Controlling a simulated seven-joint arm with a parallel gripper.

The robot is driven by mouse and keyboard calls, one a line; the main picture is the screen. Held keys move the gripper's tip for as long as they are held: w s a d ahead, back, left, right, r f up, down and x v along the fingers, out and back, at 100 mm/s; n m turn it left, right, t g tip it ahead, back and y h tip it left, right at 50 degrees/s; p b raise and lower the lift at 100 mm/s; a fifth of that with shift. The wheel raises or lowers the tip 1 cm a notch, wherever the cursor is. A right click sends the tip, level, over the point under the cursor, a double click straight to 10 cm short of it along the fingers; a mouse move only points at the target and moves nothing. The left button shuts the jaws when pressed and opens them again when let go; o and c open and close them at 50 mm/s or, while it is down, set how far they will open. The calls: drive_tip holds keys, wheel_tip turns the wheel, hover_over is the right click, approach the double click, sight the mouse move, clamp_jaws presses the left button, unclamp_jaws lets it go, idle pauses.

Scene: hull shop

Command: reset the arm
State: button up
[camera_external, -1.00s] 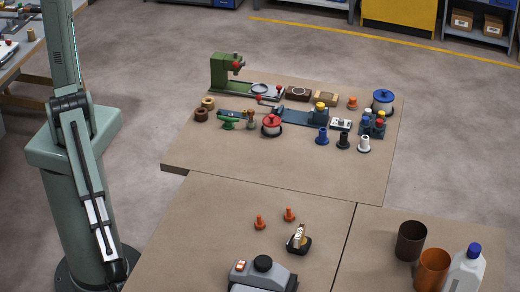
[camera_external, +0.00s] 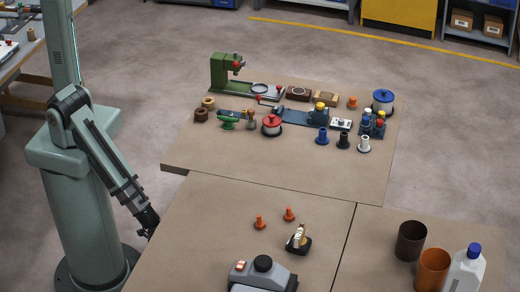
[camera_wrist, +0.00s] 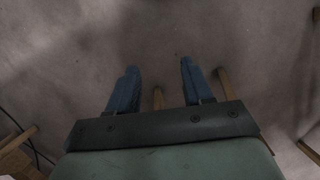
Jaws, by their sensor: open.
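My gripper (camera_external: 149,223) hangs low at the left edge of the near table, beside my column, in the external view. In the wrist view its two blue fingers (camera_wrist: 156,84) stand apart with nothing between them. Bare grey floor (camera_wrist: 155,40) lies beyond the fingertips. The fingers themselves are small and dark in the external view.
The near table (camera_external: 215,225) holds two orange pegs (camera_external: 289,214), a small dark-based item (camera_external: 299,240) and a grey machine (camera_external: 262,275). The far table (camera_external: 300,170) carries several fixtures. Cups (camera_external: 411,240) and a white bottle (camera_external: 467,270) stand at the right.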

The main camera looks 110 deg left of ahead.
drive_tip(key=s+a+r+n+g, duration=0.2)
drive_tip(key=s+a+r+g, duration=0.1)
drive_tip(key=s+a, duration=0.7)
drive_tip(key=shift+s+a+r+g, duration=0.15)
drive_tip(key=shift+s+r+g, duration=0.2)
drive_tip(key=shift+s, duration=0.5)
